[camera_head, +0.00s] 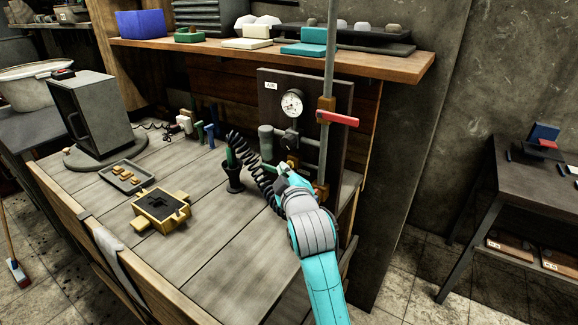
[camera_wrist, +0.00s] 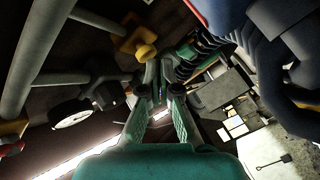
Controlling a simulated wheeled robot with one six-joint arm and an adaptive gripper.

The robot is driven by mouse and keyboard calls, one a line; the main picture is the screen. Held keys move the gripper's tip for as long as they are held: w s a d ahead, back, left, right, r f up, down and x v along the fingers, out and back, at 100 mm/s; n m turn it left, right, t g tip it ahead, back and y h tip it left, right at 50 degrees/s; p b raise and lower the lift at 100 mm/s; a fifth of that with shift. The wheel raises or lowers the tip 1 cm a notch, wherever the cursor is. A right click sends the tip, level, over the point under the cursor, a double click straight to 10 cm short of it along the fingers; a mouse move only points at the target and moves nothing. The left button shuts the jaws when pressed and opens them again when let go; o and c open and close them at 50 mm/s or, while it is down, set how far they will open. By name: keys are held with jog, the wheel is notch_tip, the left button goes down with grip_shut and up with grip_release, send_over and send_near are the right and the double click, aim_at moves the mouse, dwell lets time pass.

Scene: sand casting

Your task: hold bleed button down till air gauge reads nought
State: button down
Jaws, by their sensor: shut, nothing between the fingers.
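The round white air gauge (camera_head: 292,103) is on the dark panel (camera_head: 270,90) above the bench; its needle is too small to read. It also shows at a slant in the wrist view (camera_wrist: 73,118). A yellow fitting with a rounded knob (camera_wrist: 146,52), which looks like the bleed button, is on the pipework just beyond my fingertips in the wrist view. My gripper (camera_wrist: 165,92) is shut and empty; in the head view it is (camera_head: 284,171) in front of the lower pipework. I cannot tell whether it touches the knob or whether the knob is pressed.
A red valve handle (camera_head: 338,118) juts out from the upright pipe, close above my arm. A black coiled hose (camera_head: 245,155) hangs just left of my gripper. A shelf (camera_head: 400,66) overhangs the panel. The bench front (camera_head: 215,265) is clear.

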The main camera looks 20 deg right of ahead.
jog(key=shift+w+d, duration=0.25)
jog(key=shift+d, duration=0.05)
dwell(1.4)
dwell(0.7)
jog(key=shift+s+a, duration=0.55)
jog(key=shift+a, duration=0.15)
jog(key=shift+a, duration=0.1)
jog(key=shift+s+a, duration=0.75)
jog(key=shift+a, duration=0.25)
jog(key=shift+s+a, duration=0.75)
jog(key=shift+a, duration=0.2)
